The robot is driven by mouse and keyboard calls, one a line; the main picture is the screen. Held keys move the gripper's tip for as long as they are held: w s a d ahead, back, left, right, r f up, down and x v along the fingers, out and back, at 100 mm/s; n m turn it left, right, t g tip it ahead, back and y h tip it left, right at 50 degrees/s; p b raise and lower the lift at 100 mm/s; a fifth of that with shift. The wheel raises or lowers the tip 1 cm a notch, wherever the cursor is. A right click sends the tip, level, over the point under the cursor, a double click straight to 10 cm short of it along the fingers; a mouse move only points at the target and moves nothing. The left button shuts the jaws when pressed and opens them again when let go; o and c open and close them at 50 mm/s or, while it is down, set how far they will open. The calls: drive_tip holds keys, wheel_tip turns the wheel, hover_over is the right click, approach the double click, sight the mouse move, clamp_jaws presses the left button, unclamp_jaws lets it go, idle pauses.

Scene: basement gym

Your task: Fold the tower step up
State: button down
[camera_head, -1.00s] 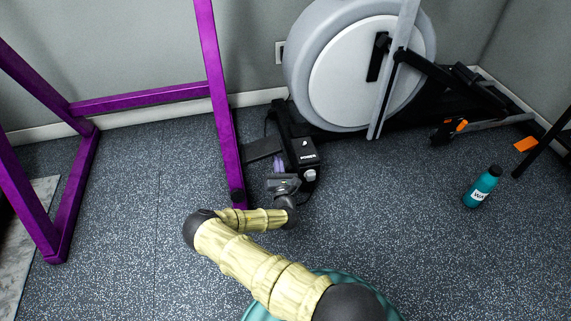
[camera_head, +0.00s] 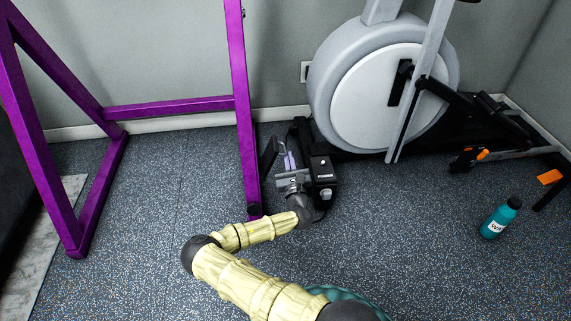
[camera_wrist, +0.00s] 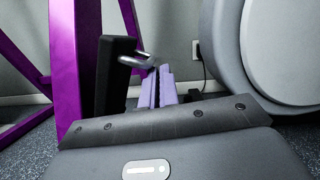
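A purple frame post (camera_head: 243,110) stands close to the left of the step. A teal bottle (camera_head: 499,219) stands on the speckled floor at right. Floor between the purple frame legs is clear.

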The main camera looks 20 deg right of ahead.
sight(279, 153)
drive_tip(key=shift+w+a+r+p, duration=0.15)
drive_tip(key=shift+w+a+r, duration=0.1)
drive_tip(key=shift+a+r, duration=0.6)
drive_tip(key=shift+w+a+r+p, duration=0.15)
drive_tip(key=shift+w+a+r, duration=0.1)
drive_tip(key=shift+a+r, duration=0.6)
drive_tip(key=shift+d+r, duration=0.1)
drive_tip(key=shift+r, duration=0.05)
wheel_tip(279, 153, up, 9)
drive_tip(key=p, duration=0.6)
drive_tip(key=shift+w, duration=0.15)
drive_tip(key=shift+s+r, duration=0.25)
drive_tip(key=shift+r, duration=0.25)
drive_tip(key=shift+a+f, duration=0.25)
drive_tip(key=shift+f, duration=0.1)
drive_tip(key=shift+d+f, duration=0.1)
drive_tip(key=shift+f, duration=0.05)
drive_tip(key=shift+d+f, duration=0.1)
